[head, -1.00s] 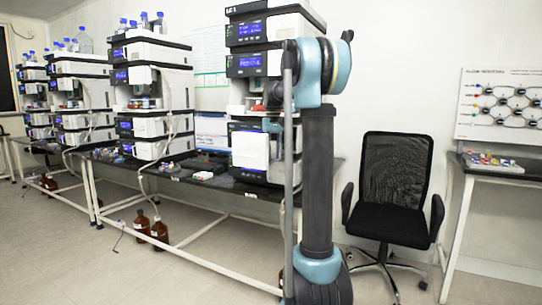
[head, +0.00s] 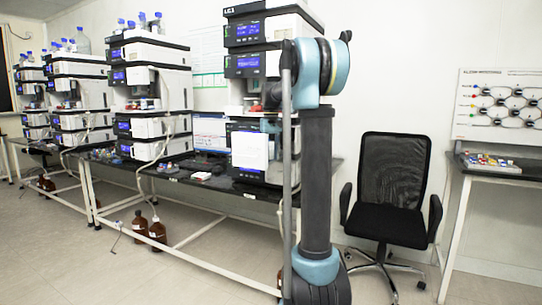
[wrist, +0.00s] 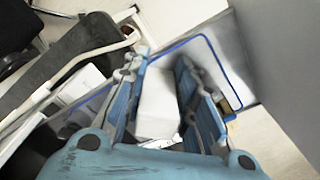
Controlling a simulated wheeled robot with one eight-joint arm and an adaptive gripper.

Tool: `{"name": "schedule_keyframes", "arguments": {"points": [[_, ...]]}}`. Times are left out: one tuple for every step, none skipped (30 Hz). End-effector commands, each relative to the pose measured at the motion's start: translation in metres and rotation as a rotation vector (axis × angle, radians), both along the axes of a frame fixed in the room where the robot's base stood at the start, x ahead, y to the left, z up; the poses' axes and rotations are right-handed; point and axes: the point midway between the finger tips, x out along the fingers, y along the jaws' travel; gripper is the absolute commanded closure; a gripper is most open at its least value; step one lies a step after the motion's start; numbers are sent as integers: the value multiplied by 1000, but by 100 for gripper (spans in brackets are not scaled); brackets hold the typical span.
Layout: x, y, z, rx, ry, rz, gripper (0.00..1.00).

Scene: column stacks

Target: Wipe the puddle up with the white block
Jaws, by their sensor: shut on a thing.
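In the wrist view, my gripper (wrist: 163,72) is shut on the white block (wrist: 155,105), which sits between its two blue fingers. The block's lower end is partly hidden by the gripper's body. In the head view, my arm stands in front of the right-hand instrument stack, and the gripper cannot be made out clearly there. I cannot make out the puddle in either view.
The LC instrument stack (head: 262,65) stands on the dark bench (head: 215,185), with a monitor (head: 210,131) to its left. A black office chair (head: 392,190) is right of my arm. A blue line (wrist: 205,42) curves around beyond the fingers.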

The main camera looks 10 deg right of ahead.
Motion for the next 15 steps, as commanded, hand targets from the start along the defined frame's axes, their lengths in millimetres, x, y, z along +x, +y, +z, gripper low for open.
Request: {"name": "schedule_keyframes", "arguments": {"points": [[-1, 0, -1, 0, 0, 0, 88], [-1, 1, -1, 0, 1, 0, 88], [-2, 1, -1, 0, 1, 0, 88], [-3, 2, -1, 0, 1, 0, 88], [-4, 3, -1, 0, 1, 0, 88], [-6, 4, 0, 0, 1, 0, 88], [-7, 4, 0, 0, 1, 0, 88], [-8, 5, 0, 0, 1, 0, 88], [-10, 7, 0, 0, 1, 0, 88], [-11, 8, 0, 0, 1, 0, 88], [-13, 9, 0, 0, 1, 0, 88], [-14, 10, 1, 0, 1, 0, 88], [-15, 11, 1, 0, 1, 0, 88], [-16, 12, 1, 0, 1, 0, 88], [-17, 13, 1, 0, 0, 0, 88]]}}
